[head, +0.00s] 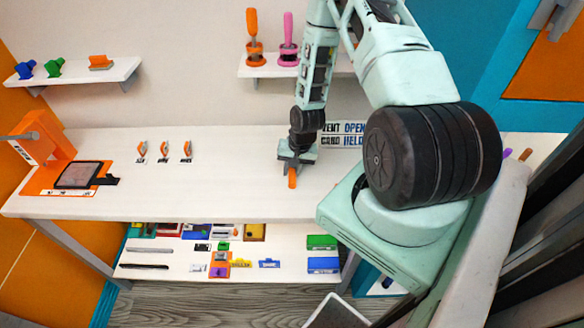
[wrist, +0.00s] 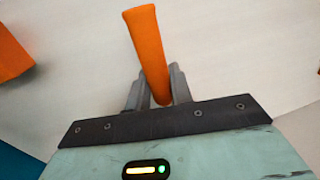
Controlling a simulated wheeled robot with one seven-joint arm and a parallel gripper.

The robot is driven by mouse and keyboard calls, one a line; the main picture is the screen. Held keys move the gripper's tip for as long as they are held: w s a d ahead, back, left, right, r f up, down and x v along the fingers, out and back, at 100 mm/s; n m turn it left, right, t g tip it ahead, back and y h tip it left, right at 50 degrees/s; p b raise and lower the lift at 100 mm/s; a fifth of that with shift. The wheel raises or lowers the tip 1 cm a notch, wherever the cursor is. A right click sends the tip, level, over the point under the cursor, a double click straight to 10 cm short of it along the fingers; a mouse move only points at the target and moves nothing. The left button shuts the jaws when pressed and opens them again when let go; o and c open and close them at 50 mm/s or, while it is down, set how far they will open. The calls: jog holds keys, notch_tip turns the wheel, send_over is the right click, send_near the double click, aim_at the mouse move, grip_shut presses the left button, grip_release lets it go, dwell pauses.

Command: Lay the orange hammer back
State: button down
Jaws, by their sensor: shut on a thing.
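The orange hammer shows as an orange handle (wrist: 147,45) in the wrist view, standing out between the two grey fingers of my gripper (wrist: 157,88). My gripper is shut on it. In the head view my gripper (head: 294,162) points down over the white worktop (head: 225,180), right of its middle. The orange handle (head: 292,178) sticks out just below the fingers. The hammer's head cannot be made out in either view. I cannot tell whether the hammer touches the worktop.
Three small orange-and-white pieces (head: 164,149) stand at mid-worktop. An orange stand with a dark screen (head: 77,174) is at the left. A lettered sign (head: 343,134) stands behind my gripper. A lower shelf (head: 180,262) holds many small items.

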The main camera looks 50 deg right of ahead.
jog(key=shift+f, duration=0.25)
jog(key=c, duration=1.2)
grip_release()
jog(key=shift+c, duration=0.2)
